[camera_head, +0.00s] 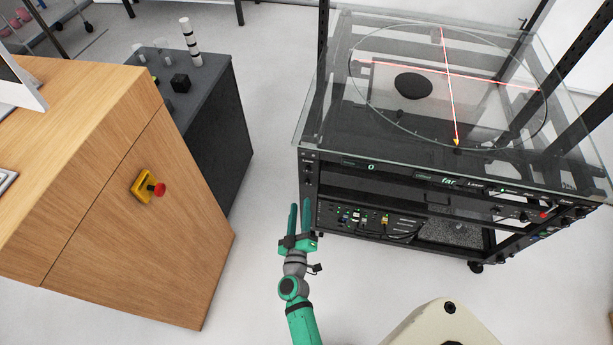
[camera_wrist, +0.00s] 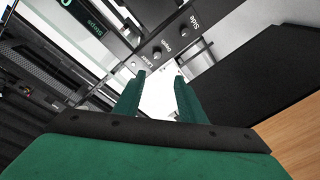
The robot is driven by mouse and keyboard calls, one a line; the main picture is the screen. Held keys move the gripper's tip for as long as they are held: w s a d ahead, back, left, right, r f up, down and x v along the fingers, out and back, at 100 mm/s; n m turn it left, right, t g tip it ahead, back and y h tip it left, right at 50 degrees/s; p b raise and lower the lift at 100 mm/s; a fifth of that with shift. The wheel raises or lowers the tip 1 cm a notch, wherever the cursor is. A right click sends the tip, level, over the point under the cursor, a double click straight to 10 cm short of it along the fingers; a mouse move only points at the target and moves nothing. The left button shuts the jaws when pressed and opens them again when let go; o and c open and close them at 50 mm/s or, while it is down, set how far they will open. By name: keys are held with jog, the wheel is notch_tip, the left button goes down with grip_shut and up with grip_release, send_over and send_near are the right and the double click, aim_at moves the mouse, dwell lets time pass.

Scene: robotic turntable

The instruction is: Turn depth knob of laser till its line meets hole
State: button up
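The laser's depth knob (camera_wrist: 157,55) is a small dark knob by the word "Depth" on the rack's corner panel in the wrist view; which label it belongs to is hard to read. In the head view the panel (camera_head: 308,172) is too small to make out its knobs. Two red laser lines (camera_head: 492,80) cross on the glass turntable top. The hole, seemingly the black oval (camera_head: 413,86), lies apart from both, left of the steep line and below the flatter one. My gripper (camera_head: 300,203) is open and empty below the panel; its fingers (camera_wrist: 160,75) point at it, apart from the knob.
The glass top's edge (camera_head: 365,160) overhangs the rack front. A wooden cabinet (camera_head: 150,240) with a red emergency button (camera_head: 157,189) stands at left, before a dark cabinet (camera_head: 215,140). The floor between the cabinets and the rack is clear.

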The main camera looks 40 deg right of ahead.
aim_at(307, 172)
jog(key=x, duration=0.9)
jog(key=d+x, duration=0.1)
jog(key=x, duration=0.3)
jog(key=shift+s+d+f, duration=0.1)
jog(key=shift+d, duration=0.1)
grip_shut()
